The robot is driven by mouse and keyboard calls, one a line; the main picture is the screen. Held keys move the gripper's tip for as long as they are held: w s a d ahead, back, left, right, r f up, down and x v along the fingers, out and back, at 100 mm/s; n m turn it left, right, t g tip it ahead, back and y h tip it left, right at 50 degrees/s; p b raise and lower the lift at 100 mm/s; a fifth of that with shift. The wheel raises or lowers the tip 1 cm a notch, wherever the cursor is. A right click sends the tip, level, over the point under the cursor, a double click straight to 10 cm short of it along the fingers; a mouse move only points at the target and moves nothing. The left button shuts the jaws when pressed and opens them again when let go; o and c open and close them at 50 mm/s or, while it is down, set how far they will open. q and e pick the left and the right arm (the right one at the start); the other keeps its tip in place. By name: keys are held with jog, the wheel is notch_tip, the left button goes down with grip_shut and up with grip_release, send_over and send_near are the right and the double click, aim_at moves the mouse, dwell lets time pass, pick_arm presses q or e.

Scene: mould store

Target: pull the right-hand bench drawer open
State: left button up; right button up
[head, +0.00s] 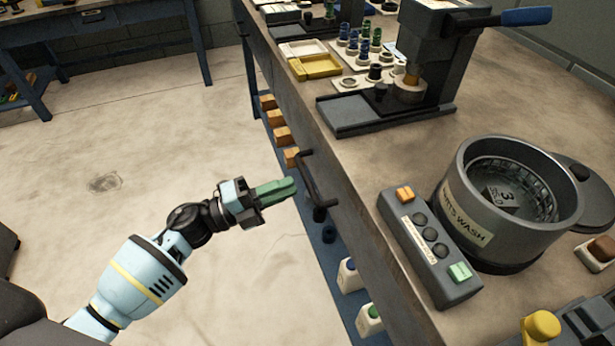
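The long workbench (345,165) runs from top left to bottom right. A dark bar handle (312,182) stands out from its front edge; the drawer face behind it is seen too steeply to make out, and I see no opened gap. My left gripper (295,188) has green fingers that lie side by side with no clear gap. It appears shut and empty. Its fingertips point at the handle and end just left of it in the picture; I cannot tell their exact depth. My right gripper is not in view.
On the bench stand a press (435,60) with a blue lever, a grey control box (430,250) and a round parts washer (510,200). Bottles (349,275) stand on a low blue shelf under the bench. The floor (130,150) left of the bench is clear.

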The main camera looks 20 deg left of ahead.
aim_at(307, 177)
pick_arm(q)
jog(key=shift+x, duration=2.8)
jog(key=shift+a, duration=0.1)
grip_shut()
